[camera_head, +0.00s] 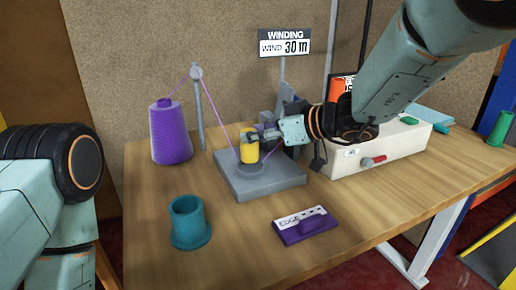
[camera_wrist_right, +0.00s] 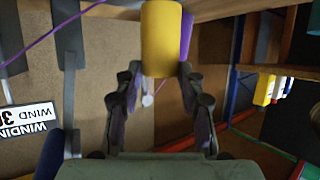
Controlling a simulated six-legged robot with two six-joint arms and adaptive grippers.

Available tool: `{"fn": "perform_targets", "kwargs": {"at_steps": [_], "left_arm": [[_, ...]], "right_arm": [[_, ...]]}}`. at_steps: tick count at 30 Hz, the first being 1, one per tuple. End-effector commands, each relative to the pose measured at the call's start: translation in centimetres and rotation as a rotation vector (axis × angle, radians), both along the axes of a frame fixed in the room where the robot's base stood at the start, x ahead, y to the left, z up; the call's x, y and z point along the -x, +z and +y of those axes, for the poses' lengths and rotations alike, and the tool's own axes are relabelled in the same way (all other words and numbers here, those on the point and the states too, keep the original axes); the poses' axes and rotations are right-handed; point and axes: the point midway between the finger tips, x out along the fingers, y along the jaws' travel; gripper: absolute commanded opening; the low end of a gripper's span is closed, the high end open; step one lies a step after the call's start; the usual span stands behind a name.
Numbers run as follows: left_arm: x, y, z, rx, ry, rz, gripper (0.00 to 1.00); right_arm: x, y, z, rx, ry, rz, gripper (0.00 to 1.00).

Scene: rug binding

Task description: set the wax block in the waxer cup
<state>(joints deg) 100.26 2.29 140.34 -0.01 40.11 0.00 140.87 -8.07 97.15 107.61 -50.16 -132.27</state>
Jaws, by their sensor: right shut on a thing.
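The wax block appears to be the yellow cylinder (camera_head: 249,152), upright over the grey square base (camera_head: 283,180). My right gripper (camera_head: 258,137) reaches in from the right and is shut on it near its top. In the right wrist view the yellow cylinder (camera_wrist_right: 162,38) sits between the fingertips of my right gripper (camera_wrist_right: 160,72). I cannot tell whether its underside touches the base. A teal hollow-topped, flanged piece (camera_head: 187,224) stands at the front left; I cannot tell whether it is the waxer cup. My left gripper is out of view.
A purple thread cone (camera_head: 170,133) and a thin grey post (camera_head: 199,108) stand behind left, with purple thread running toward the base. A white box (camera_head: 375,153) stands right. A purple labelled block (camera_head: 305,225) lies in front. Bare table (camera_head: 245,240) lies between.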

Motion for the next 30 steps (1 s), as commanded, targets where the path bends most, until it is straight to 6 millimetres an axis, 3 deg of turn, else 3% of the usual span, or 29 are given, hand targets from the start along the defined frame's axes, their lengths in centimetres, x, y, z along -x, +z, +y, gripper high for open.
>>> {"fn": "perform_targets", "kwargs": {"at_steps": [6, 24, 25, 30], "left_arm": [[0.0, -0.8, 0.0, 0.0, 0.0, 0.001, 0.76], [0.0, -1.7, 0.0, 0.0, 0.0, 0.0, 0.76], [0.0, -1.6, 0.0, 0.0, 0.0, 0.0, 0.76], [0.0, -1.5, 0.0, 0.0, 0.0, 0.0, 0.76]], "right_arm": [[0.0, -3.0, 0.0, 0.0, 0.001, 0.002, 0.06], [-0.1, -3.5, 0.0, 0.0, 0.0, 0.0, 0.06], [-0.1, -3.5, 0.0, 0.0, 0.0, 0.001, 0.41], [-0.1, -3.4, 0.0, 0.0, 0.0, 0.001, 0.56]]}}
